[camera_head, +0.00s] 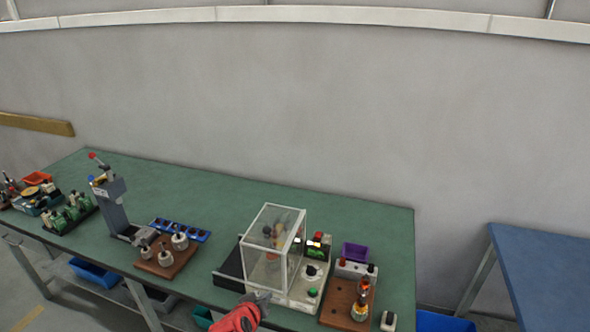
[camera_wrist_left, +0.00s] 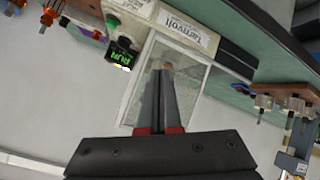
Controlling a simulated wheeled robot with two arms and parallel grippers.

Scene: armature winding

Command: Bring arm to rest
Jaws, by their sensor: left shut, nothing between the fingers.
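My left gripper (camera_head: 262,298) is red and dark and sits at the front edge of the green workbench, just in front of the clear guard box. In the left wrist view the same gripper (camera_wrist_left: 166,75) has its two fingers together with nothing between them. They overlap the clear panel of the guard box (camera_wrist_left: 140,85) in that view; I cannot tell whether they touch it. The clear box (camera_head: 272,245) stands on the winding machine (camera_head: 308,290), which has a green button and a dark knob. My right gripper is not in view.
The green bench (camera_head: 340,210) holds a grey press (camera_head: 110,205), a wooden board with several armatures (camera_head: 165,262), a blue tray (camera_head: 180,230), a purple bin (camera_head: 355,251) and a brown stand (camera_head: 340,298). A blue table (camera_head: 545,270) stands at the right. The bench's back strip is clear.

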